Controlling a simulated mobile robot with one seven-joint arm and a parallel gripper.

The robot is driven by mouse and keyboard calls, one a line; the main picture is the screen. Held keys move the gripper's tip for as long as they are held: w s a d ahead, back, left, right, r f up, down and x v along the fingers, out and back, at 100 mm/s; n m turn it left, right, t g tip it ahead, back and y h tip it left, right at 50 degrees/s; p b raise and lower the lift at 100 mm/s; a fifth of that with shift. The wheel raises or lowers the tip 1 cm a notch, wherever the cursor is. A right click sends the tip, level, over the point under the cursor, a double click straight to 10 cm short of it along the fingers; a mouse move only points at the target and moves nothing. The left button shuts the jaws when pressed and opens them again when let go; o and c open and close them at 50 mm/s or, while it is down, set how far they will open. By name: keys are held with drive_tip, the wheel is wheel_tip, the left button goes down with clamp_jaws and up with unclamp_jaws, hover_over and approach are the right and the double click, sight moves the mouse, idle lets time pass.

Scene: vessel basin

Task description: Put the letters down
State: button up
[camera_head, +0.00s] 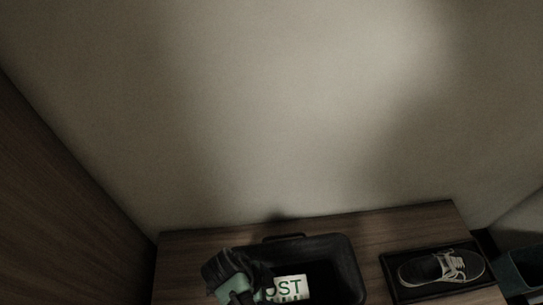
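A black bin (345,262) with a raised rim and a handle at its back stands on the wooden top, cut off by the bottom edge of the head view. A white piece (287,288) with large dark green letters reading "OST" shows at the bin's front left; its left part is hidden. I cannot tell whether it is a label or the letters themselves. A dark and green shape (235,282), which looks like my gripper, covers the bin's left side, right beside the white piece. Its fingertips do not show clearly, and I cannot tell whether it holds anything.
A black tray (392,270) with a dark shoe (440,267) with pale laces stands to the right. A dark blue-grey container (522,272) is at the far right edge. Bare wooden top (400,223) shows behind the bin and tray, against a plain wall. A wooden panel rises at left.

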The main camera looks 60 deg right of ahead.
drive_tip(key=shift+f, duration=1.15)
